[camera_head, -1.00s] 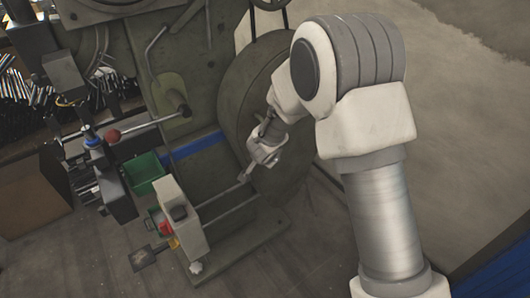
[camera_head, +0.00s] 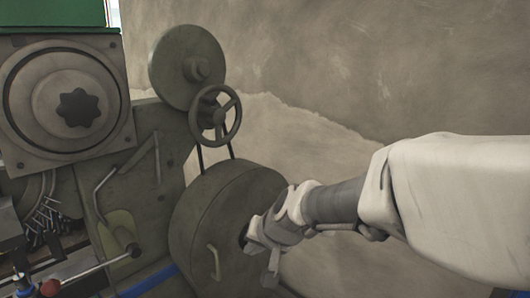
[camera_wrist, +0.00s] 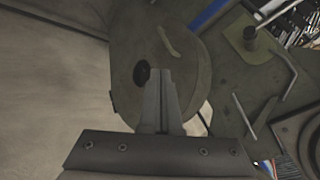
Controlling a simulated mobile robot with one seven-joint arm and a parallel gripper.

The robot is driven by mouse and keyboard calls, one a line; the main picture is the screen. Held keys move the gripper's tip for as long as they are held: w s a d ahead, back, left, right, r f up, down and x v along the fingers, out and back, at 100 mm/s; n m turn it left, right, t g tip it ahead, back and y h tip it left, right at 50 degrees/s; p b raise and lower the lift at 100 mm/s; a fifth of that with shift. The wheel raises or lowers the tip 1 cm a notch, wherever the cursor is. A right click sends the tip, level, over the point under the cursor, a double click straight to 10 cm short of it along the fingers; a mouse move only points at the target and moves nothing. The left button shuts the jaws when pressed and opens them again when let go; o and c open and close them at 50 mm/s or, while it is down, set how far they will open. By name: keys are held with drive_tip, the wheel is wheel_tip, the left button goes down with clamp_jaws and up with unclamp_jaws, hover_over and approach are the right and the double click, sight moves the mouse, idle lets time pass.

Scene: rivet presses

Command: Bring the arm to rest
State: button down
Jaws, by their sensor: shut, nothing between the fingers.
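My arm reaches in from the right in the head view, and my gripper (camera_head: 262,258) is in front of the press's large round wheel cover (camera_head: 225,218). In the wrist view my gripper (camera_wrist: 162,78) is shut, its fingers together with nothing between them. The round cover (camera_wrist: 190,72) lies beyond the fingertips, with a dark hole (camera_wrist: 142,74) just left of them and a curved handle (camera_wrist: 168,42) above. I cannot tell how far the fingertips are from the cover.
The green rivet press fills the left, with a handwheel (camera_head: 215,115), an upper pulley (camera_head: 188,66) and a red-knobbed lever (camera_head: 50,287). A plain wall (camera_head: 340,60) stands behind. The space above my arm looks clear.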

drive_tip(key=s+d+r+n+h+p, duration=0.1)
drive_tip(key=s+d+r+h, duration=0.1)
drive_tip(key=s+d, duration=0.6)
drive_tip(key=s+d+r+g+h+p, duration=0.1)
drive_tip(key=s+d+r, duration=0.3)
drive_tip(key=s+d, duration=0.4)
drive_tip(key=s+h, duration=0.1)
drive_tip(key=s, duration=0.3)
drive_tip(key=shift+s+d+r+n, duration=0.2)
drive_tip(key=shift+r+n, duration=0.2)
